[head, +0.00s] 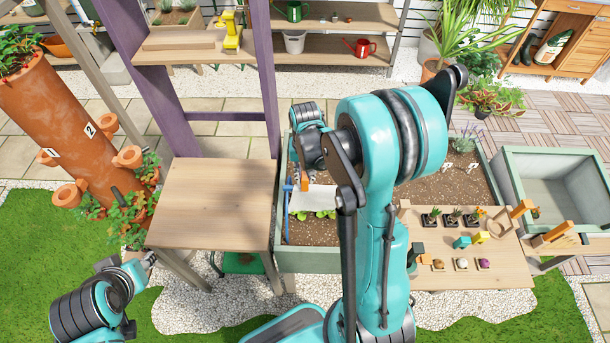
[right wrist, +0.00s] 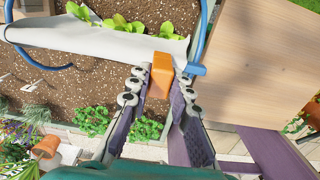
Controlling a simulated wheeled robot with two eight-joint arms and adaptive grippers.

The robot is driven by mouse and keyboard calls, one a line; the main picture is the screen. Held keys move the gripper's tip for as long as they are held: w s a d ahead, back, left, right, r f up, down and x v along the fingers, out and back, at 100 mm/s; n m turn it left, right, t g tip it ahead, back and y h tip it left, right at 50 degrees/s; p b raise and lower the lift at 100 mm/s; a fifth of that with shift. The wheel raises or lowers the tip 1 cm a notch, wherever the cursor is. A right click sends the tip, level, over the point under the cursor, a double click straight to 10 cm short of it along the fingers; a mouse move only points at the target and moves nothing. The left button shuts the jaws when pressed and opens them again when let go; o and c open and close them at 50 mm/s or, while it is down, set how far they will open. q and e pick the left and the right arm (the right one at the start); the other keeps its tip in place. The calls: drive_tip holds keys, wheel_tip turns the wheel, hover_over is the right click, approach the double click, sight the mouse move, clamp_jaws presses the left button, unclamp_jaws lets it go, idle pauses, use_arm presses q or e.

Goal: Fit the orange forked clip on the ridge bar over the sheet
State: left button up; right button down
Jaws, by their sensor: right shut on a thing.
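The orange clip (right wrist: 160,76) is held between the fingers of my right gripper (right wrist: 158,88), as the right wrist view shows. Its far end overlaps the edge of the white sheet (right wrist: 95,38) near the sheet's right end; I cannot tell whether it touches. The sheet (head: 318,197) lies over the planter bed in the head view, with my right gripper (head: 304,180) at its far edge. A blue hoop (right wrist: 204,30) stands at the sheet's end. The ridge bar is not clearly distinguishable. My left gripper (head: 148,259) is beside the wooden table, its fingers too small to judge.
Green leafy plants (right wrist: 130,24) grow beside the sheet. A bare wooden table (head: 213,200) stands left of the planter (head: 310,262). A purple post (head: 266,70) rises behind the bare table.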

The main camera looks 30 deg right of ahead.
drive_tip(key=shift+f+b, duration=0.95)
drive_tip(key=shift+f, duration=0.15)
drive_tip(key=c, duration=1.3)
unclamp_jaws()
wheel_tip(320, 180, up, 12)
drive_tip(key=shift+r, duration=0.1)
drive_tip(key=shift+s+a+n, duration=0.3)
drive_tip(key=shift+s+a, duration=0.05)
drive_tip(key=shift+a, duration=0.05)
drive_tip(key=s+a+f+n+t+b, duration=0.3)
drive_tip(key=s+a+n+t+b, duration=0.2)
drive_tip(key=s+a, duration=0.4)
drive_tip(key=shift+s+a+f+n+t+b, duration=0.15)
drive_tip(key=shift+s+a+n+t+b, duration=0.25)
drive_tip(key=shift+s+t+b, duration=0.5)
